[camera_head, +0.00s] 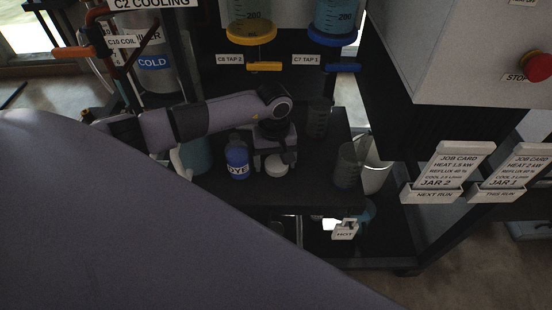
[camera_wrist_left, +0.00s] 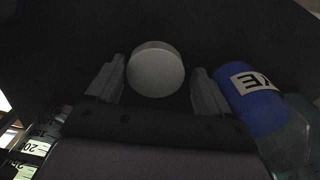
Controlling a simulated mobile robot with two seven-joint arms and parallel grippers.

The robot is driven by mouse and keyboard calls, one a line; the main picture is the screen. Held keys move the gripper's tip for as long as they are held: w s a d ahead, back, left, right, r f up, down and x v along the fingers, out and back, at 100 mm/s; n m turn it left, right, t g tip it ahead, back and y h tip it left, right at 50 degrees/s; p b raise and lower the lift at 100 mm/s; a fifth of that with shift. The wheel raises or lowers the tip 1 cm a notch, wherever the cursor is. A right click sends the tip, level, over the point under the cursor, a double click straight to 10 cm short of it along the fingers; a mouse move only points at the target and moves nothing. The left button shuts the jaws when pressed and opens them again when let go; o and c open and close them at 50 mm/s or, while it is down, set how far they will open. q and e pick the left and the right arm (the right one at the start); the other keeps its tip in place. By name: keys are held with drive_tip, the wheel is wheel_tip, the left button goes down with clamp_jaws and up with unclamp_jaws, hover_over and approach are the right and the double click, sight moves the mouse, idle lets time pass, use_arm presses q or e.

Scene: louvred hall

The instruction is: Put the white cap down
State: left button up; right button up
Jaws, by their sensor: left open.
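The white cap (camera_head: 276,164) appears to sit on the dark bench top (camera_head: 300,200), just below my left gripper (camera_head: 274,158). In the left wrist view the round white cap (camera_wrist_left: 155,70) lies between the two fingertips, with a dark gap on each side. The left gripper (camera_wrist_left: 158,66) is open. The blue bottle labelled DYE (camera_head: 236,160) stands just left of the gripper; in the wrist view the blue bottle (camera_wrist_left: 256,95) lies close to the right finger. My right gripper is not in view.
Grey beakers (camera_head: 347,165) stand to the right on the bench, and a dark graduated vessel (camera_head: 317,122) stands behind. A teal vessel (camera_head: 196,155) is left of the dye bottle. The bench front is clear.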

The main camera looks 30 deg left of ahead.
sight(274, 164)
use_arm(q)
drive_tip(key=shift+s+a+r+p, duration=0.3)
drive_tip(key=shift+r+p, duration=0.15)
drive_tip(key=shift+p, duration=0.25)
wheel_tip(274, 164, up, 12)
drive_tip(key=shift+w+d, duration=0.2)
